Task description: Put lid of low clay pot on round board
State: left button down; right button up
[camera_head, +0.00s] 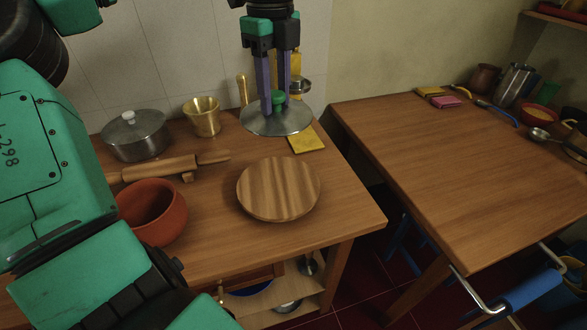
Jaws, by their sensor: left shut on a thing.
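My left gripper (273,102) points down at the back of the table and is shut on the green knob of a round grey metal lid (262,124). The lid is level and appears to be held above the tabletop, behind the round board; the exact gap cannot be told. The round wooden board (278,188) lies on the table, with bare striped wood on top. The low clay pot (152,211) stands open at the left of the board, partly hidden by my left arm. My right gripper is not in view.
A rolling pin (178,164) lies behind the clay pot. A lidded metal pot (136,136), a brass mortar (202,117) and bottles stand along the wall. A second table (450,165) stands at the right, mostly clear.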

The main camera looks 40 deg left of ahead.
aim_at(273, 119)
pick_arm(q)
jog(key=f, duration=1.6)
jog(key=shift+s+a+f+b, duration=0.1)
jog(key=shift+s+f+b, duration=0.15)
jog(key=shift+b, duration=0.1)
jog(key=shift+w+f, duration=0.15)
jog(key=shift+f, duration=0.3)
jog(key=shift+c, duration=2.4)
grip_release()
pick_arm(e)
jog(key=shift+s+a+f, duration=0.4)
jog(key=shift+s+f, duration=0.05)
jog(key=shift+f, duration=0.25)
pick_arm(q)
jog(key=shift+r, duration=0.5)
notch_tip(273, 119, up, 11)
jog(key=shift+r, duration=0.25)
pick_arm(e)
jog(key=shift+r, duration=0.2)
